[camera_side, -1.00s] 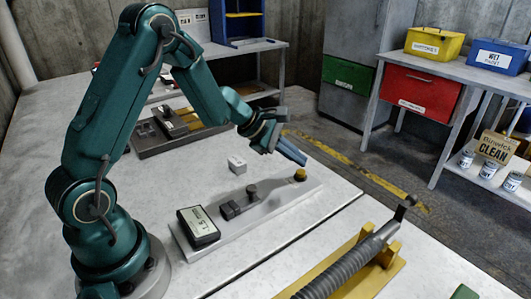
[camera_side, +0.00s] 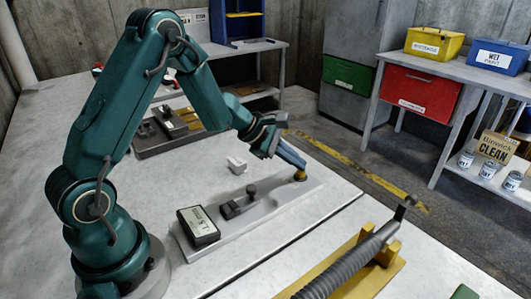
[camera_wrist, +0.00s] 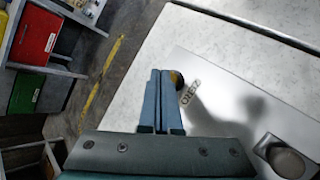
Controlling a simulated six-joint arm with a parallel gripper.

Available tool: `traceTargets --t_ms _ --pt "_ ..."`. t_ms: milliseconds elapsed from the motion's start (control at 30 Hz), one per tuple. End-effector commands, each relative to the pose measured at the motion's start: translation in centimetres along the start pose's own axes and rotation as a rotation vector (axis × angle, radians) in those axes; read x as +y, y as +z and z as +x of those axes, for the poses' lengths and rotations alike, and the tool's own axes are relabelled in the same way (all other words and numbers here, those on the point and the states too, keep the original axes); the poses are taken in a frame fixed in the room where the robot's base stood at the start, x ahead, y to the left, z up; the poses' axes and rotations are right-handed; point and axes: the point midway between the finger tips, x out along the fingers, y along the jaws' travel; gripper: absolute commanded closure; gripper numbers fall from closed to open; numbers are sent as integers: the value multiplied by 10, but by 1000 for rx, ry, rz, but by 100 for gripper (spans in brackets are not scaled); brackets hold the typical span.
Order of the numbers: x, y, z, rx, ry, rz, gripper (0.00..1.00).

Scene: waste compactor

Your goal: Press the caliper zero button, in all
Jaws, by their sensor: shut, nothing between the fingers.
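The caliper is a long grey plate (camera_side: 262,213) lying on the bench, with a black display box (camera_side: 198,226) at its near-left end. Its round yellow-brown zero button (camera_side: 300,176) stands at the far-right end. In the wrist view the button (camera_wrist: 177,79) shows beside the fingertips, partly hidden by them, next to the printed word ZERO (camera_wrist: 191,92). My gripper (camera_side: 301,167) is shut and empty, its blue fingers slanting down to the top of the button. In the wrist view the fingertips (camera_wrist: 159,72) are together. Whether they touch the button or push it down, I cannot tell.
A small white block (camera_side: 237,165) lies behind the plate. Dark knobs (camera_side: 251,190) rise from the middle of the plate. A ribbed grey bar on a yellow stand (camera_side: 350,265) lies in front. A tray of tools (camera_side: 170,130) sits farther back. The bench edge is just past the button.

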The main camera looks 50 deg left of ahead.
Motion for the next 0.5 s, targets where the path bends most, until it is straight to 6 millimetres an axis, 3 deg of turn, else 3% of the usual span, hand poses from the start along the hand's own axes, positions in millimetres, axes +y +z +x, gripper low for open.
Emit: traceTargets --t_ms 500 --pt "-3 -3 4 0 -1 0 100"
